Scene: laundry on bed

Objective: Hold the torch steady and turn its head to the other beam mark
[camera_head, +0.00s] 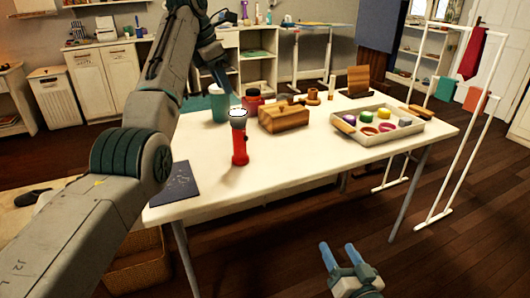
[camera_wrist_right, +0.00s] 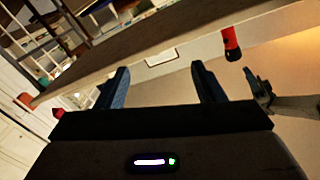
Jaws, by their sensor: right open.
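The red torch (camera_head: 240,146) stands upright on the white table (camera_head: 290,165), its pale head at the top. It shows small in the right wrist view (camera_wrist_right: 231,43). My left gripper (camera_head: 222,82) is above and just behind the torch head in the head view, apart from it; its finger gap is not clear. My right gripper (camera_head: 337,254) is open and empty, in front of the table's near edge and well away from the torch. Its two blue fingers also show spread in the right wrist view (camera_wrist_right: 163,86). The beam marks are too small to read.
A wooden box (camera_head: 284,117), a red jar (camera_head: 253,100) and a teal container (camera_head: 219,103) stand behind the torch. A tray (camera_head: 378,127) with coloured pots is to the right. A dark mat (camera_head: 174,184) lies front left. The front middle of the table is clear.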

